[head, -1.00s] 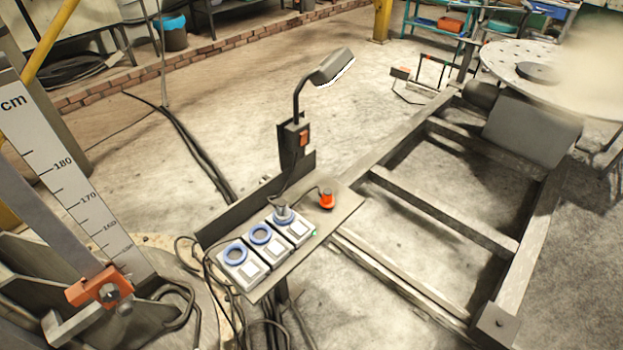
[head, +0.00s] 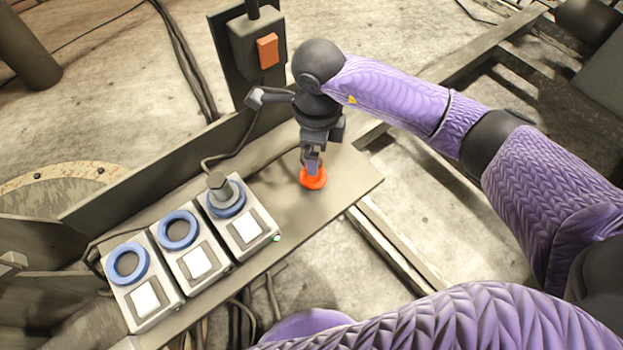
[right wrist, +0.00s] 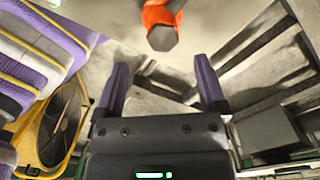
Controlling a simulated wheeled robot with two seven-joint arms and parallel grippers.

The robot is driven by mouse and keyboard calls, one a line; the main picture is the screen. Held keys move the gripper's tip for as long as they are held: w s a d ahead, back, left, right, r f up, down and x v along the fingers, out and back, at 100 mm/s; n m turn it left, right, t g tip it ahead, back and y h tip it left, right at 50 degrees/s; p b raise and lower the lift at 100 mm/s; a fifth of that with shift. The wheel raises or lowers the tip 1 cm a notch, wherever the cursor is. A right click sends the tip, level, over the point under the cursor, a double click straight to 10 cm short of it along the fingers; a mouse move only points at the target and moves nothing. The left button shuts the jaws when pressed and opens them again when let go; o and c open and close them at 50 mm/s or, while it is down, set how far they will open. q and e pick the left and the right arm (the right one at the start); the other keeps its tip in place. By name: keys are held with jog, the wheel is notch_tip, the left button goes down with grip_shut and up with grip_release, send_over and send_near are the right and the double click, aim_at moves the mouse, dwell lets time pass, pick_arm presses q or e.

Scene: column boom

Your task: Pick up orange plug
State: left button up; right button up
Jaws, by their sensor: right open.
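The orange plug (head: 313,181) stands on the grey metal shelf (head: 350,185), to the right of the socket boxes. My right gripper (head: 312,160) is right above it, pointing down, and covers its upper part in the head view. In the right wrist view the plug (right wrist: 158,14) shows at the top, with a dark grey end facing the camera. It lies ahead of the gap between the two open purple fingers (right wrist: 160,68), and a gap shows between plug and fingertips. Nothing is held. My left gripper is not in view.
Three socket boxes with blue rings (head: 178,230) stand in a row on the shelf; a grey plug (head: 219,185) sits in the right one. A post carries a box with an orange switch (head: 267,51) behind my gripper. A dark cable runs across the shelf.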

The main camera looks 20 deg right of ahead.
aim_at(312, 183)
jog(key=f+b, duration=0.1)
jog(key=f, duration=0.1)
jog(key=f+b, duration=0.1)
jog(key=f, duration=0.2)
jog(key=f+b, duration=0.2)
jog(key=shift+w+a+f, duration=0.15)
jog(key=shift+w+f, duration=0.1)
jog(key=shift+w, duration=0.05)
jog(key=shift+r, duration=0.25)
jog(key=c, duration=0.8)
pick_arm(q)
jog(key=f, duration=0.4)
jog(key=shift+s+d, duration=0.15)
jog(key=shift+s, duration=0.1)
pick_arm(e)
grip_shut()
